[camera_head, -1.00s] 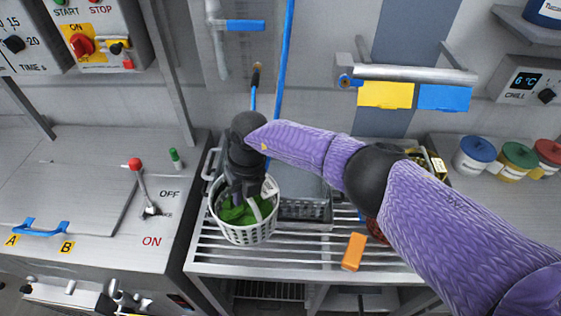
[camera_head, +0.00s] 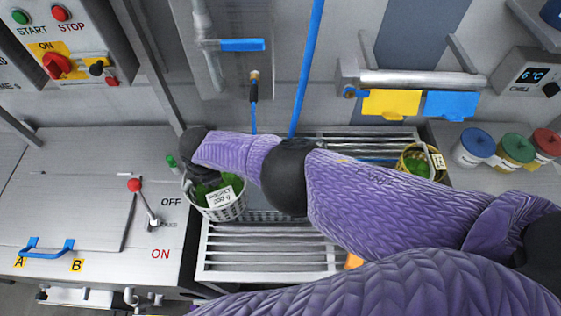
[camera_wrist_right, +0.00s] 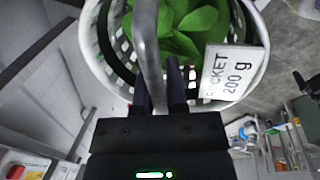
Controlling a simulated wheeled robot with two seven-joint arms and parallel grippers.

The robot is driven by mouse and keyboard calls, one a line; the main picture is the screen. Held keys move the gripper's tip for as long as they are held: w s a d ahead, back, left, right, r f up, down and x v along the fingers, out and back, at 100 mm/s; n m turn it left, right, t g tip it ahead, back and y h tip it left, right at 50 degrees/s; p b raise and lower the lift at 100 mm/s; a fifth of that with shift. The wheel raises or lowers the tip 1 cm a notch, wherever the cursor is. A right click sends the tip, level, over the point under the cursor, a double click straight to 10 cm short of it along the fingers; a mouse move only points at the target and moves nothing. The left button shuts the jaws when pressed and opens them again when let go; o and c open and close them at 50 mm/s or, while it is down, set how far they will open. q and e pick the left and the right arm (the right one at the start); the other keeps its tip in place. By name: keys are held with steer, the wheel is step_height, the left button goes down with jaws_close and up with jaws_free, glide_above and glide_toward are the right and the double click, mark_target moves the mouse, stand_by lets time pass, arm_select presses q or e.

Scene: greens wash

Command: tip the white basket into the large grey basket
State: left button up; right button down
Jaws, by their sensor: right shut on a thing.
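The white basket (camera_head: 228,212) hangs at the left of the slatted rack, full of green leaves, with a label reading 200 g. It looks roughly upright, slightly tilted. In the right wrist view the white basket (camera_wrist_right: 257,75) shows its leaves and its grey handle, which runs down between my fingers. My right gripper (camera_wrist_right: 160,88) is shut on that handle. In the head view the gripper is mostly hidden behind my dark wrist. The large grey basket cannot be clearly made out; my right arm covers much of the rack. My left gripper is not in view.
The slatted rack (camera_head: 270,262) lies under my arm. Left of it is a steel counter with a red-knobbed lever (camera_head: 145,205). A yellow container with greens (camera_head: 404,162) stands at the back right, beside several lidded tubs. A blue hose (camera_head: 305,70) hangs behind.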

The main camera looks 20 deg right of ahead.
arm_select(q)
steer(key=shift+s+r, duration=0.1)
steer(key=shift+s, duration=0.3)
